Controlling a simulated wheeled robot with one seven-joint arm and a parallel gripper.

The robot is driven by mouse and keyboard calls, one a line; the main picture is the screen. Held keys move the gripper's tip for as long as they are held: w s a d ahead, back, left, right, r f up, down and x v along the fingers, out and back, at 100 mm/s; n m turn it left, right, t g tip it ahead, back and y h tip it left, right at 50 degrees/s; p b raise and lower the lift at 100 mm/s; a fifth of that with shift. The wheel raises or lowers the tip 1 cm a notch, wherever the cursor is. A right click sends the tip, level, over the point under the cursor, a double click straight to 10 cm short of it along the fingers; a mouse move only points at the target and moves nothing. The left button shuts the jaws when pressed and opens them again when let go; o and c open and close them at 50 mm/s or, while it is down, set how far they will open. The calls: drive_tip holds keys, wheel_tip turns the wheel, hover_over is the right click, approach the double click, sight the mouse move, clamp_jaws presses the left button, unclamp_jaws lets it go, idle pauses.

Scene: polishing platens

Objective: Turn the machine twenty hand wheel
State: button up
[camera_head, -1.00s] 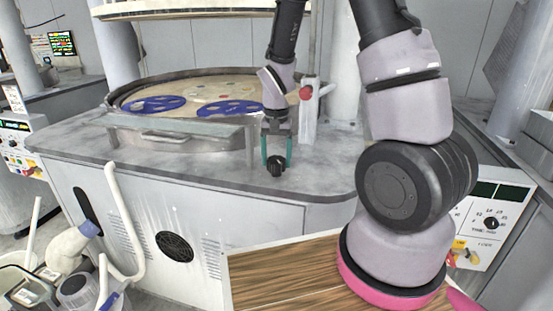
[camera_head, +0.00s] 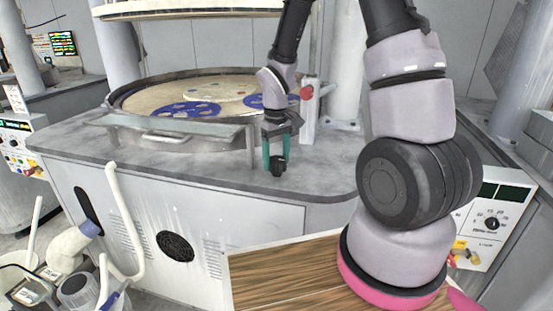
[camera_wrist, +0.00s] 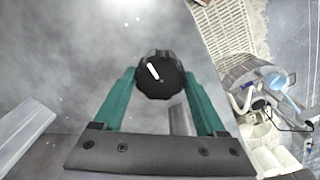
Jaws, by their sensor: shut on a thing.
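The hand wheel (camera_head: 277,166) is a small black scalloped knob on the grey machine top, near its front edge. In the wrist view the black knob (camera_wrist: 160,74) carries a white mark slanting from upper left to lower right. My gripper (camera_head: 275,160) points down at the knob with its green fingers on either side of it. In the wrist view the fingers of my gripper (camera_wrist: 160,85) close around the knob's sides. The knob's base is hidden.
Behind the knob is the round platen (camera_head: 225,92) with blue perforated discs. A red button (camera_head: 306,92) on a white post stands close to my gripper's right. A white hose (camera_head: 122,225) stands at the front left. A wooden board (camera_head: 285,275) lies at the front.

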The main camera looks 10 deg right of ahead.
sight(276, 159)
drive_tip(key=shift+n, duration=0.3)
idle(0.4)
drive_tip(key=o, duration=1.3)
wheel_tip(276, 159, up, 11)
drive_tip(key=shift+f, duration=0.1)
